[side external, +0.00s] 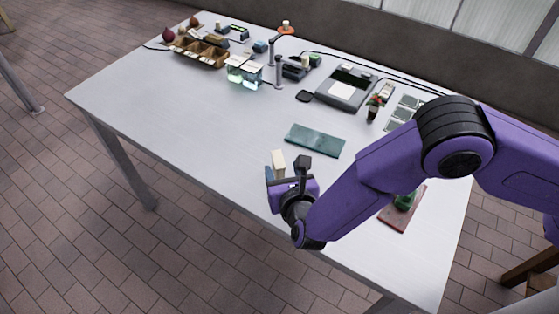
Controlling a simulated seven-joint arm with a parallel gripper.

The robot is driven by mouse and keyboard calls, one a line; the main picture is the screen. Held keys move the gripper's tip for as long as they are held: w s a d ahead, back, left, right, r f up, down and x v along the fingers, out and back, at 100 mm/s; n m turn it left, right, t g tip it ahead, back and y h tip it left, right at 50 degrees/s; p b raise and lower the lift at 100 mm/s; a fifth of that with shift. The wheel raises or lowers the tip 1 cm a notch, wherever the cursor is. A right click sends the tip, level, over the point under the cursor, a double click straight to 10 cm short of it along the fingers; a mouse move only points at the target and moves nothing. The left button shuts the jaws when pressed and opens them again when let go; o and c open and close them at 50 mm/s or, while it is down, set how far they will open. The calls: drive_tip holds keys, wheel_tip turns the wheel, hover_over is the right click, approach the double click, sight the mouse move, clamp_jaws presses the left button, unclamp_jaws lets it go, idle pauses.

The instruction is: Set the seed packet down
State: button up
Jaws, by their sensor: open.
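My gripper (287,170) is low over the near edge of the white table, with its fingers apart. A small cream upright block-like thing (278,159), which looks like the seed packet, shows between or just beyond the fingers, nearer the left one. Its lower part is hidden by my gripper, so I cannot tell whether it touches the table or a finger. No print on it can be made out.
A dark green mat (315,140) lies just beyond my gripper. A red board (396,217) with a green thing lies right, partly behind my arm. The table's left middle is clear.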

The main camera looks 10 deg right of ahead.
drive_tip(key=shift+v, duration=1.8)
drive_tip(key=s+d+r+m+g+h, duration=0.15)
drive_tip(key=d+r+m, duration=0.25)
drive_tip(key=d, duration=0.4)
drive_tip(key=s+d+r+m+g+h, duration=0.1)
drive_tip(key=d+r+m+g, duration=0.3)
drive_tip(key=d, duration=0.4)
drive_tip(key=s+d+r+m+g+h, duration=0.1)
drive_tip(key=s+d+r+m+h, duration=0.1)
drive_tip(key=d+r+m, duration=0.4)
drive_tip(key=s+d+r+m+g+y, duration=0.2)
drive_tip(key=s+d+m+g+y, duration=0.3)
drive_tip(key=s+d, duration=1)
drive_tip(key=s+m+g, duration=0.2)
drive_tip(key=s+m, duration=0.1)
drive_tip(key=m, duration=0.1)
drive_tip(key=shift+s+d, duration=0.3)
drive_tip(key=shift+d, duration=0.1)
